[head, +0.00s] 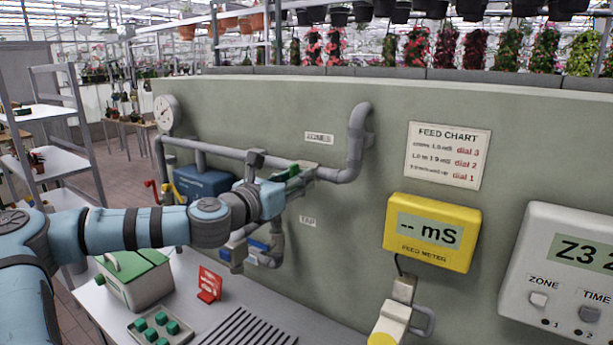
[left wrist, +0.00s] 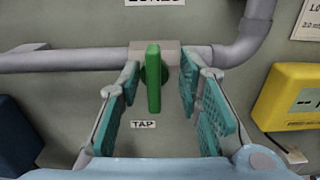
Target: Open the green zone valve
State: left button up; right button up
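The green zone valve (left wrist: 153,80) is on the grey horizontal pipe under the ZONES label. In the left wrist view its green handle stands upright, across the line of the pipe. In the head view the green handle (head: 291,172) shows just past my left gripper, partly hidden by it. My left gripper (head: 282,184) is at the valve. In the left wrist view its teal-padded fingers (left wrist: 160,84) are spread, one on each side of the handle, with visible gaps. My right gripper is not in view.
A blue TAP lever (head: 259,245) sits on lower pipework. Red (head: 151,189) and yellow levers are at the left. A yellow feed meter (head: 432,232) and a white timer box (head: 565,265) are on the wall at right. A green-lidded box (head: 134,277) stands on the bench.

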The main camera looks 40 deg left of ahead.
pick_arm(q)
jog(key=shift+s+a+r, duration=0.15)
jog(key=shift+s+r, duration=0.15)
jog(key=shift+s, duration=0.45)
jog(key=shift+c, duration=0.2)
jog(key=shift+s, duration=0.1)
jog(key=c, duration=0.7)
jog(key=shift+a, duration=0.1)
grip_shut()
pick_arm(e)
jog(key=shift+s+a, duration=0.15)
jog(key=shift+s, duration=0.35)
